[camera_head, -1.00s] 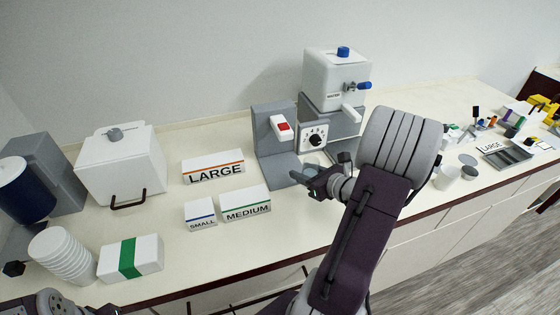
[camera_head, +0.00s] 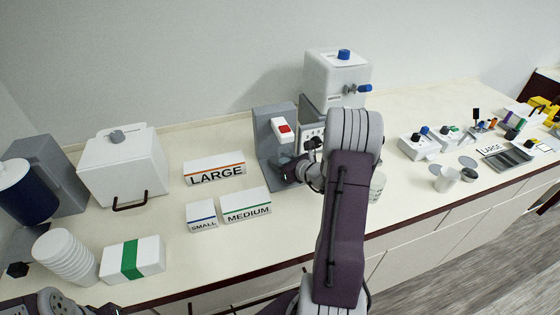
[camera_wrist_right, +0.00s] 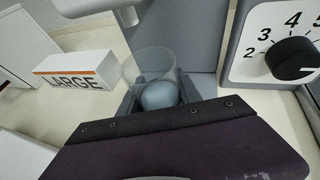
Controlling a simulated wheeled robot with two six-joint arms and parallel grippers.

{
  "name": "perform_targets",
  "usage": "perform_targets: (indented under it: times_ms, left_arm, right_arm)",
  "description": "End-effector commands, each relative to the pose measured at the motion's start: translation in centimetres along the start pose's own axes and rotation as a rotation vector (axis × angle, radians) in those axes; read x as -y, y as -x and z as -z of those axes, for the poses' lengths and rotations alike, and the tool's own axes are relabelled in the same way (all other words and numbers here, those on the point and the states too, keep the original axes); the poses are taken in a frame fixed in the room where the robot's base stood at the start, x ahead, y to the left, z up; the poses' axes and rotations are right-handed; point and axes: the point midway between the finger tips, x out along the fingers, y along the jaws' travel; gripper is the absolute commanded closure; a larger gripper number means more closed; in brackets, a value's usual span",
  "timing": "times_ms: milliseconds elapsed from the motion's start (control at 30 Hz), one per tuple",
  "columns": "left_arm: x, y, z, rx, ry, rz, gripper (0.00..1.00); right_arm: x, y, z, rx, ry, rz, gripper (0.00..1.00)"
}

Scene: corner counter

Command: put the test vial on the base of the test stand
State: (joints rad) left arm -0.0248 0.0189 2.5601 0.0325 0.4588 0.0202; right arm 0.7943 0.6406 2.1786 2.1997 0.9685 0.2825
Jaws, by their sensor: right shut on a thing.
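The test stand (camera_head: 263,125) is a grey upright with a flat base and a white head with a red button. My right gripper (camera_head: 296,169) is over the stand's base at its right side. In the right wrist view the gripper (camera_wrist_right: 159,98) is shut on the test vial (camera_wrist_right: 147,64), a clear cup with a rounded grey-blue thing seen in it. The stand's upright (camera_wrist_right: 188,35) is close behind the vial. In the head view the vial is hard to make out, and contact with the base cannot be told. Only part of my left gripper shows at the bottom left edge.
A machine with a blue knob (camera_head: 344,55) and dial (camera_wrist_right: 292,58) stands right of the stand. LARGE (camera_head: 214,175), MEDIUM (camera_head: 246,211) and SMALL (camera_head: 201,223) boxes are to the left. A white bin (camera_head: 122,170) stands farther left. Small devices and cups are at the right.

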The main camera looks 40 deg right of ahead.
Motion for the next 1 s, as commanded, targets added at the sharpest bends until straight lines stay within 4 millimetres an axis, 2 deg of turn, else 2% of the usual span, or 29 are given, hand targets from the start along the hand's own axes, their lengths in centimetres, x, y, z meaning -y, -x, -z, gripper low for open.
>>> perform_targets:
  times_ms: [367, 400, 467, 767, 867, 1000]
  left_arm:
    - [0.0, -0.6, -0.1, 0.000, 0.000, 0.000, 0.64]
    - [0.0, -0.5, -0.1, 0.000, 0.000, 0.000, 0.64]
    - [0.0, -0.4, 0.0, 0.000, 0.000, 0.000, 0.64]
    - [0.0, -0.3, 0.0, 0.000, 0.000, 0.000, 0.64]
    - [0.0, 0.4, 0.1, 0.000, 0.000, 0.000, 0.64]
    - [0.0, -0.1, 0.0, 0.000, 0.000, 0.000, 0.64]
  right_arm:
    - [0.0, -0.2, 0.4, 0.002, 0.001, 0.001, 1.00]
    - [0.0, -0.1, 0.3, 0.002, 0.001, 0.001, 0.54]
    - [0.0, -0.1, 0.3, 0.001, 0.001, 0.000, 0.38]
    - [0.0, -0.1, 0.2, 0.002, 0.001, 0.000, 0.38]
    - [0.0, 0.2, -0.4, 0.002, 0.001, 0.001, 0.38]
    - [0.2, 2.6, -0.1, 0.003, 0.000, 0.005, 0.38]
